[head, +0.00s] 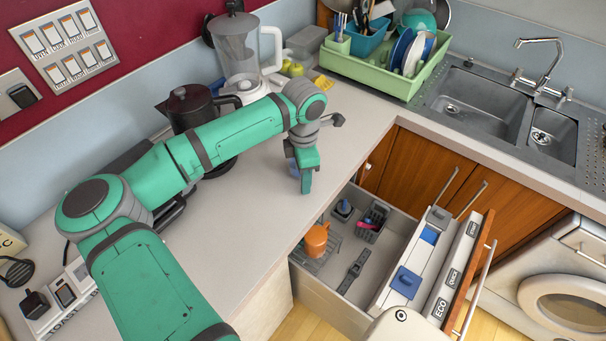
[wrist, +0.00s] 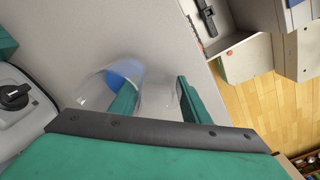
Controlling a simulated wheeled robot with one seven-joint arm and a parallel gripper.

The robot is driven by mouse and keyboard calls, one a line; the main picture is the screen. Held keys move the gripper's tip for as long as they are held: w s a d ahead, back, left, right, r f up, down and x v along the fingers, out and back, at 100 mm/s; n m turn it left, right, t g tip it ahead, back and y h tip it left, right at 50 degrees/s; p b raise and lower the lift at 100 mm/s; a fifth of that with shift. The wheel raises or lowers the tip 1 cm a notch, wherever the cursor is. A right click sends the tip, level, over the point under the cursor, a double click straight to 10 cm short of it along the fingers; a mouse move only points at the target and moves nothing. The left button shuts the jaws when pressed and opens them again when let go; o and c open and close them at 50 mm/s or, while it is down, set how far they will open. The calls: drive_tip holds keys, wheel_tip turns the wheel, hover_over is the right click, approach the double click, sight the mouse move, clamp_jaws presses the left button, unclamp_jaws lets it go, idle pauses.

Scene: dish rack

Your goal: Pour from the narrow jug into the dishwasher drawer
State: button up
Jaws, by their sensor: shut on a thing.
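My gripper (head: 305,183) is low over the counter, to the left of the open drawer. In the wrist view its two green fingers (wrist: 157,98) are shut on a clear, see-through vessel, which I take to be the narrow jug (wrist: 93,92), with blue in it (wrist: 124,72). In the head view the jug is mostly hidden behind the gripper; only a bit of blue shows. The dishwasher drawer (head: 330,297) is pulled out below the counter edge.
A dark kettle (head: 187,108) and a blender (head: 238,50) stand behind my arm. A green dish rack (head: 375,73) with plates is at the back, beside the sink (head: 480,100). The counter (head: 245,225) between my arm and the drawer is clear.

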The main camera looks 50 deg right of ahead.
drive_tip(key=o, duration=1.5)
drive_tip(key=shift+c, duration=0.2)
wheel_tip(320, 180, up, 11)
drive_tip(key=shift+s+f, duration=0.15)
clamp_jaws()
idle(0.9)
